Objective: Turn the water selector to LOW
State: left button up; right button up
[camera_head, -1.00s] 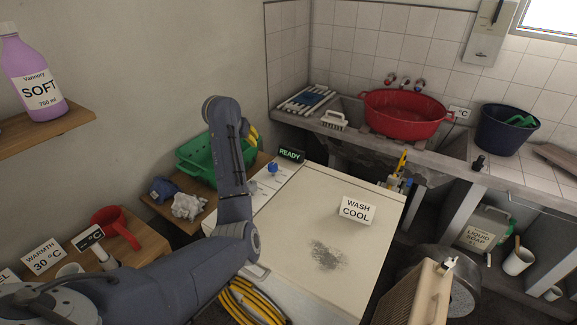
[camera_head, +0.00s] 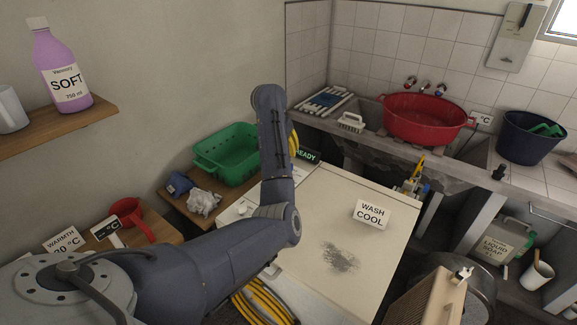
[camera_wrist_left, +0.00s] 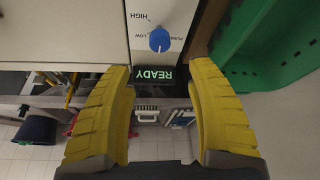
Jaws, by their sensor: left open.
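The water selector is a blue knob (camera_wrist_left: 159,40) on a white panel in the left wrist view, which shows the scene upside down. HIGH and LOW are printed around it; I cannot tell clearly which mark it points at. In the head view my arm hides the knob. My left gripper (camera_wrist_left: 161,68) is open, its two yellow fingers apart with nothing between them. The knob lies just beyond the fingertips, roughly centred between them. In the head view only a bit of yellow finger (camera_head: 294,143) shows behind my arm. My right gripper is not in view.
A green READY sign (camera_wrist_left: 160,75) stands at the panel's edge, close to the fingertips. A green basin (camera_wrist_left: 272,45) is beside the panel. The white machine top (camera_head: 325,215) carries a WASH COOL card (camera_head: 372,213).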

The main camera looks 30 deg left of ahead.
pick_arm(q)
jog(key=x, duration=1.2)
jog(key=shift+f, duration=0.1)
jog(key=shift+c, duration=0.5)
grip_shut()
